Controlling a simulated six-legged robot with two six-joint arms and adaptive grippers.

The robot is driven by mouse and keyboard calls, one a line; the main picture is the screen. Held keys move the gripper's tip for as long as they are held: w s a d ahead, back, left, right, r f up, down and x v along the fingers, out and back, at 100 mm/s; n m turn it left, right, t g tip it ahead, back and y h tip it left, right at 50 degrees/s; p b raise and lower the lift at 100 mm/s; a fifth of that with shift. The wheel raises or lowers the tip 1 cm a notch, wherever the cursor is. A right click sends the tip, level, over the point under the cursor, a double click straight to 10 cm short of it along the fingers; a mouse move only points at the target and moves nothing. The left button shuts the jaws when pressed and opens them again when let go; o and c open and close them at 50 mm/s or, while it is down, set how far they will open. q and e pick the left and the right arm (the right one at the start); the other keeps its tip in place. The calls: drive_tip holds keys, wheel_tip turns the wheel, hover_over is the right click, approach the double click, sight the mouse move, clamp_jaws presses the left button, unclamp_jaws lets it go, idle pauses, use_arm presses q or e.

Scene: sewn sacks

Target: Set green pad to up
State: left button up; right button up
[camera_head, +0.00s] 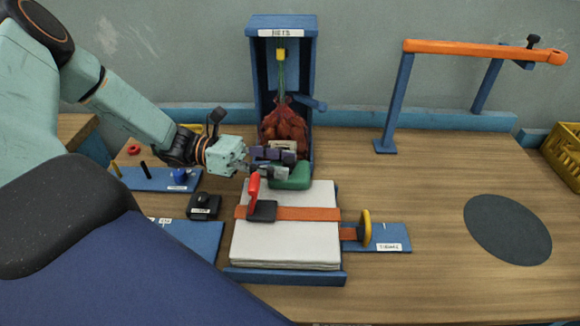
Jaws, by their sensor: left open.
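The green pad (292,178) is a rounded green block at the foot of the blue upright frame, at the back edge of the white stack. Its upper left part is partly hidden by my gripper, and I cannot tell its setting. My left gripper (275,162) comes in from the left and is open right at the pad. I cannot tell whether its fingers touch the pad. My right gripper is not in view.
The blue frame (284,22) holds a red-brown sack (284,130) on a cord. The white stack (285,245) carries an orange strap (310,214) with a red-handled buckle (254,187). An orange-topped rail (470,48) stands right. The table's right side is mostly clear.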

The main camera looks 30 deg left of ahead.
use_arm(q)
drive_tip(key=shift+w+d+f, duration=0.15)
drive_tip(key=shift+w+d, duration=0.1)
drive_tip(key=shift+d, duration=0.25)
drive_tip(key=shift+w+d+f, duration=0.15)
drive_tip(key=shift+w+d, duration=0.1)
drive_tip(key=shift+w, duration=0.2)
drive_tip(key=shift+s+d, duration=0.15)
drive_tip(key=shift+d, duration=0.05)
drive_tip(key=shift+s+r, duration=0.1)
drive_tip(key=shift+r, duration=0.1)
drive_tip(key=shift+c, duration=1.2)
drive_tip(key=shift+w+a+f, duration=0.1)
drive_tip(key=shift+w+a, duration=0.05)
drive_tip(key=shift+w, duration=0.05)
drive_tip(key=c, duration=0.3)
clamp_jaws()
